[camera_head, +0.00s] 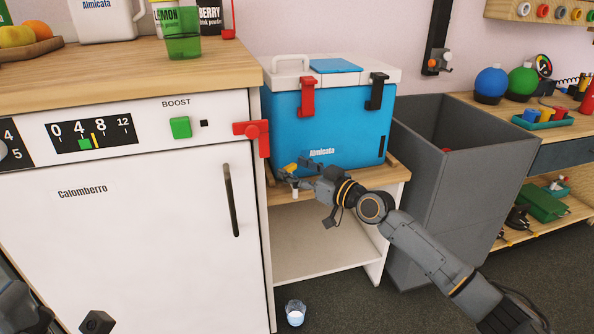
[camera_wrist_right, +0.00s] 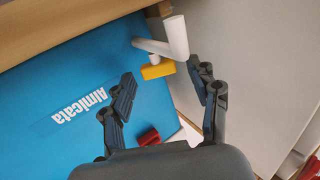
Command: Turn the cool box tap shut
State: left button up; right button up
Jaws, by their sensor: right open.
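The blue cool box (camera_head: 330,125) with a white lid stands on a wooden-topped stand. Its tap has a yellow handle (camera_head: 291,168) and a white spout (camera_head: 295,191) at the box's lower left front. In the right wrist view the yellow handle (camera_wrist_right: 157,70) lies against the white pipe (camera_wrist_right: 172,38). My right gripper (camera_head: 295,177) is at the tap. In the wrist view its fingers (camera_wrist_right: 165,93) are open, with the handle just beyond and between the tips; no contact is clear. Dark parts of my left arm show at the head view's lower left; its fingers are not clear.
A clear cup (camera_head: 295,315) with white contents stands on the floor below the tap. A white cabinet (camera_head: 130,230) with a red fitting (camera_head: 253,131) is close on the left. A grey bin (camera_head: 440,190) stands right of the box. Dark floor lies open in front.

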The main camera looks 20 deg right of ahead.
jog(key=c, duration=1.2)
jog(key=shift+o, duration=0.2)
